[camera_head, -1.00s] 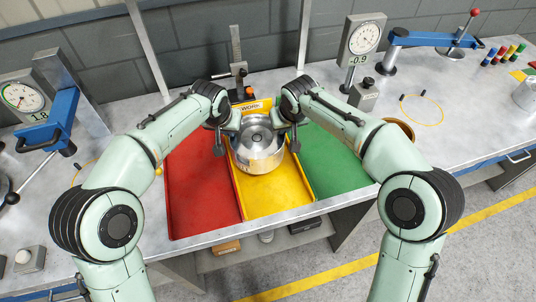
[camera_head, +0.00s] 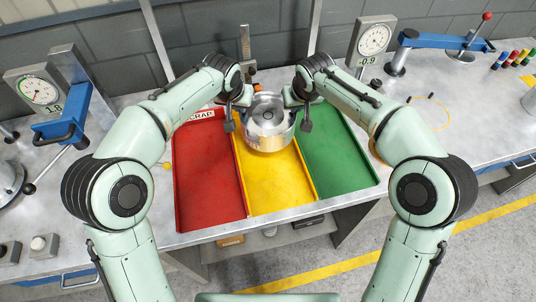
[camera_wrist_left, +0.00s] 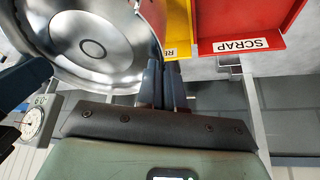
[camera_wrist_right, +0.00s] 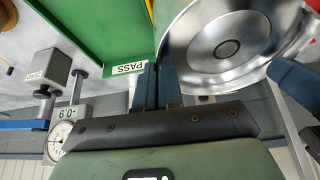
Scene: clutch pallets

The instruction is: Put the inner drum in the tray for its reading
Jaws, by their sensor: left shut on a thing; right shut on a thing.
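The inner drum (camera_head: 270,142) is a shiny silver round part with a hub in its middle. It is upright over the far end of the yellow tray (camera_head: 275,188), between my two grippers. My left gripper (camera_head: 231,117) is shut on its left side and my right gripper (camera_head: 307,117) on its right side. The drum's dished face shows in the left wrist view (camera_wrist_left: 118,60) and the right wrist view (camera_wrist_right: 198,50). The red tray (camera_head: 208,185), marked SCRAP, lies left of the yellow one. The green tray (camera_head: 338,160), marked PASS, lies right. The drum's gap above the tray is unclear.
A dial gauge (camera_head: 40,92) reading 1.8 stands at left, and another (camera_head: 373,40) reading -0.9 at back right. Blue lever arms (camera_head: 440,41) stand near both. A post (camera_head: 246,45) rises behind the drum. The near parts of the trays are clear.

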